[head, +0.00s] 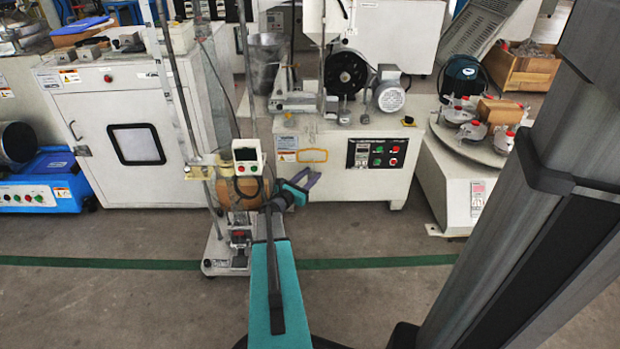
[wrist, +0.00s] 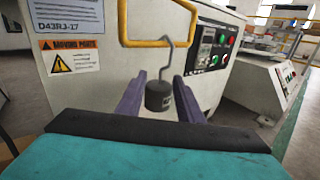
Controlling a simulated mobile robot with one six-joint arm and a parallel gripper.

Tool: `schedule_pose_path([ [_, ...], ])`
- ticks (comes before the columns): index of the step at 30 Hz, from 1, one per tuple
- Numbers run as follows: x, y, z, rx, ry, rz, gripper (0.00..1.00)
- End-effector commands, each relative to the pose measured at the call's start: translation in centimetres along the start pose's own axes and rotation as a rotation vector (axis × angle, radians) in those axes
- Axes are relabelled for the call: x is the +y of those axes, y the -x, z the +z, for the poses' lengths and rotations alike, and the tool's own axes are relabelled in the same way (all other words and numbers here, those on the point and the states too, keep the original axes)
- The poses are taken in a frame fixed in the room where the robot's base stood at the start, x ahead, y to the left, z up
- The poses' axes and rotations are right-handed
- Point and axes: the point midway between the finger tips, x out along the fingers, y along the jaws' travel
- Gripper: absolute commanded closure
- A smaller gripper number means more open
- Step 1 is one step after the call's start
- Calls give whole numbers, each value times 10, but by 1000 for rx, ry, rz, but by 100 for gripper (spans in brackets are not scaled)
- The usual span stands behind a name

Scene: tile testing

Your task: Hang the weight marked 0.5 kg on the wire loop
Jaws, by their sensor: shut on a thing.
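A small dark grey cylindrical weight (wrist: 158,97) with a thin metal hook on top is between the two purple fingers of my gripper (wrist: 160,98) in the wrist view. The gripper is shut on it. Its marking is too small to read. The yellow wire loop (wrist: 150,43) is on the white machine front just above the weight. The hook overlaps the loop's lower bar in this view; I cannot tell whether it is around the bar. In the head view, my gripper (head: 305,182) is just below the loop (head: 312,161), and I cannot make out the weight.
The white machine (head: 345,185) carries the loop and a black button panel (head: 377,153) to its right. A stand with rods and a brown round body (head: 243,190) is close to the left of my gripper. A turntable (head: 470,142) stands at right. The floor in front is open.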

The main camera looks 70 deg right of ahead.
Motion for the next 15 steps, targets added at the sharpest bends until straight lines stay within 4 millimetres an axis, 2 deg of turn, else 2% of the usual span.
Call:
schedule_pose_path([
  [15,0,1,-4,2,-1,0,100],
])
